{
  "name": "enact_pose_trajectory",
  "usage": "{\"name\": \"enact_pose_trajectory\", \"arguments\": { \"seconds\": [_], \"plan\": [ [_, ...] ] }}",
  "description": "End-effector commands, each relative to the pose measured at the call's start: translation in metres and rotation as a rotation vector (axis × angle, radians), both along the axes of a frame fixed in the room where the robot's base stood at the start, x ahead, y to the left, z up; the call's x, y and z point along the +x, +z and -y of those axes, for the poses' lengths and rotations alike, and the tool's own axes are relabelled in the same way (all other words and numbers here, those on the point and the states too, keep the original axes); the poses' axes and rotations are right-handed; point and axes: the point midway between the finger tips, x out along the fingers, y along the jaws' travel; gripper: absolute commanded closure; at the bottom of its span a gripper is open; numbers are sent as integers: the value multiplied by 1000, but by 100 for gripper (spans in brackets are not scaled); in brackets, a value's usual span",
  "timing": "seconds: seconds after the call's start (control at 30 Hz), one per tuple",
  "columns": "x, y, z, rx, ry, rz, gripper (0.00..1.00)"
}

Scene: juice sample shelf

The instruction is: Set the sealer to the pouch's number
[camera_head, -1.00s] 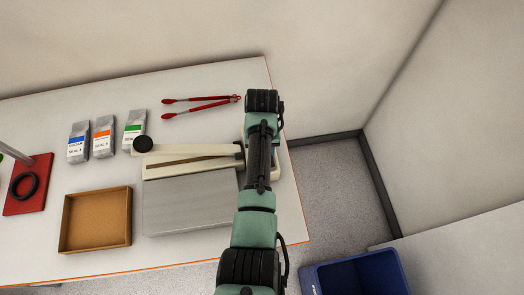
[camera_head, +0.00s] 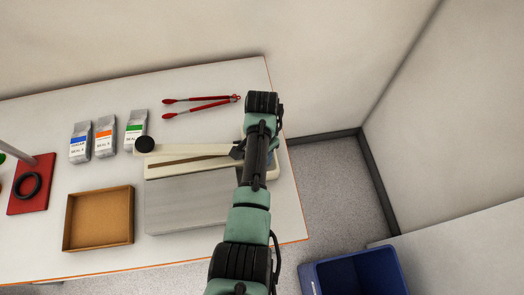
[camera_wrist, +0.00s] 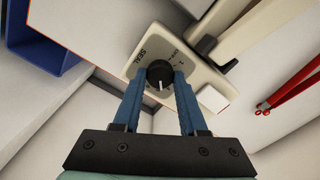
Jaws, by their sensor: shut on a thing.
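The sealer (camera_head: 190,169) is a cream unit with a long arm ending in a black round knob, on the table. In the wrist view its panel (camera_wrist: 140,60) shows a black dial (camera_wrist: 159,74) with a white pointer line and the word SEAL; the numbers are too small to read surely. My gripper (camera_wrist: 160,78) has its blue fingers shut on the dial, one on each side. In the head view my arm hides the dial. Three silver pouches with blue (camera_head: 80,143), orange (camera_head: 105,137) and green (camera_head: 135,130) labels stand left of the sealer; their SEAL numbers are not clearly legible.
Red tongs (camera_head: 200,103) lie behind the sealer; they also show in the wrist view (camera_wrist: 290,88). A brown tray (camera_head: 98,243) and a red base with a black ring (camera_head: 30,185) are at left. A grey plate (camera_head: 185,205) fronts the sealer. A blue bin (camera_head: 355,275) stands on the floor.

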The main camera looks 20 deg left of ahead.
Motion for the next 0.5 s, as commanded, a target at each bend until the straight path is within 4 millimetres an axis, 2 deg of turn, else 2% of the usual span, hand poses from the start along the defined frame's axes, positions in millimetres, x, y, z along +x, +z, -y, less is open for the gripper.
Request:
{"name": "enact_pose_trajectory", "arguments": {
  "seconds": [0.23, 0.5],
  "plan": [
    [1, 1, 0, 0, -139, 3, 100],
    [1, 1, 0, 0, -207, 4, 100]
  ]
}}
